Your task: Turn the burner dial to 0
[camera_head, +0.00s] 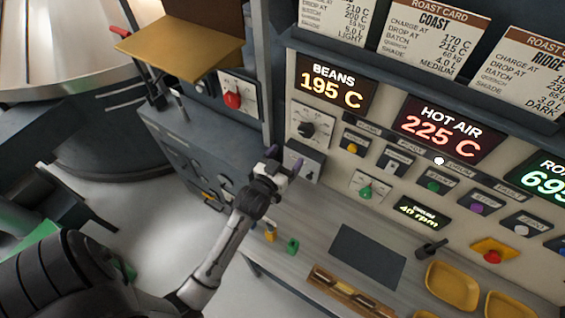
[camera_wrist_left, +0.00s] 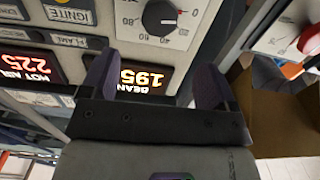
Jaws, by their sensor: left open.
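The burner dial (camera_head: 307,129) appears to be the black round knob on a pale plate, below the BEANS display at the panel's left edge. In the left wrist view the dial (camera_wrist_left: 159,17) is at the top, with scale numbers around it and a pale pointer mark on its right side. I cannot read its exact setting. My left gripper (camera_head: 284,160) is open and empty, below and left of the dial in the head view. Its two purple fingers also show in the left wrist view (camera_wrist_left: 156,85), apart from the dial. My right gripper is not in view.
The BEANS display (camera_head: 334,87) reads 195 C and the HOT AIR display (camera_head: 438,125) 225 C. A red knob (camera_head: 232,99) is on a plate to the left. Several buttons line the panel. A green-knobbed control (camera_head: 366,191) is below. The desk (camera_head: 330,235) holds trays and small items.

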